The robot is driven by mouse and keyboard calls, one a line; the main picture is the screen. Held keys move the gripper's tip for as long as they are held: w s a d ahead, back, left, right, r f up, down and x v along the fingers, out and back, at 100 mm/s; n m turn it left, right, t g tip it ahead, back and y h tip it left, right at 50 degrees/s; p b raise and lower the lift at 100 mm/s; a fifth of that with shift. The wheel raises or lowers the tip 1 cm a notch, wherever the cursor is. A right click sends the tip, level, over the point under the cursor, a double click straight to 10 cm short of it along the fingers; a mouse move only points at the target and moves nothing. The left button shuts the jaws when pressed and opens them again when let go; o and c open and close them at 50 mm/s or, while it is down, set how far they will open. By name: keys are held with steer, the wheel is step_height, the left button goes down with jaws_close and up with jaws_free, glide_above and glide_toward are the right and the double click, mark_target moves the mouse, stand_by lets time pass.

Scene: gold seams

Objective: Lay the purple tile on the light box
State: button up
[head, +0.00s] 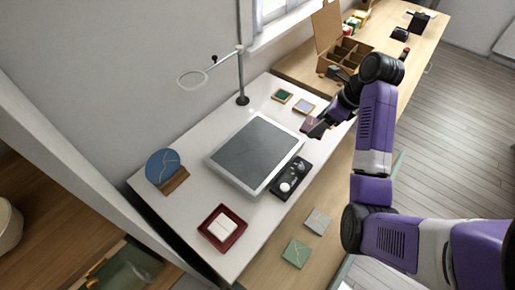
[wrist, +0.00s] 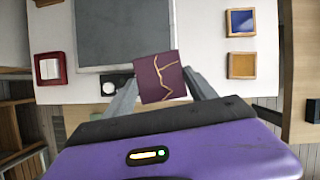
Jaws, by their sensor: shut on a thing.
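The purple tile (wrist: 155,72), with branching gold seams, is held between the two fingers of my gripper (wrist: 165,82) in the wrist view. In the head view my gripper (head: 322,124) holds the purple tile (head: 313,128) above the white table, to the right of the light box. The light box (head: 255,152) is a pale-framed slab with a dark grey panel, and nothing lies on it. It also shows at the top of the wrist view (wrist: 125,30), beyond the tile.
A black tray with round items (head: 290,179) sits against the light box's near right side. A red tray (head: 222,228), a blue disc on a stand (head: 163,167), a ring on a pole (head: 241,75) and two small framed tiles (head: 304,107) stand around. Two tiles (head: 296,252) lie on the lower wooden surface.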

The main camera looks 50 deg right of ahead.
steer(key=w+a+r+n, duration=0.25)
steer(key=w+r, duration=0.25)
steer(key=w, duration=0.7)
step_height(320, 180, up, 4)
glide_above(252, 132)
steer(key=s, duration=0.2)
steer(key=shift+g+y, duration=0.3)
steer(key=shift+y, duration=0.1)
steer(key=f, duration=0.6)
steer(key=f+b, duration=0.1)
steer(key=f, duration=0.6)
steer(key=f+b, duration=0.1)
steer(key=f, duration=0.5)
steer(key=shift+w+d+f, duration=0.25)
steer(key=shift+d+f, duration=0.05)
steer(key=shift+f, duration=0.05)
steer(key=o, duration=1.5)
steer(key=shift+f, duration=0.1)
steer(key=v, duration=1.2)
steer(key=shift+n, duration=0.35)
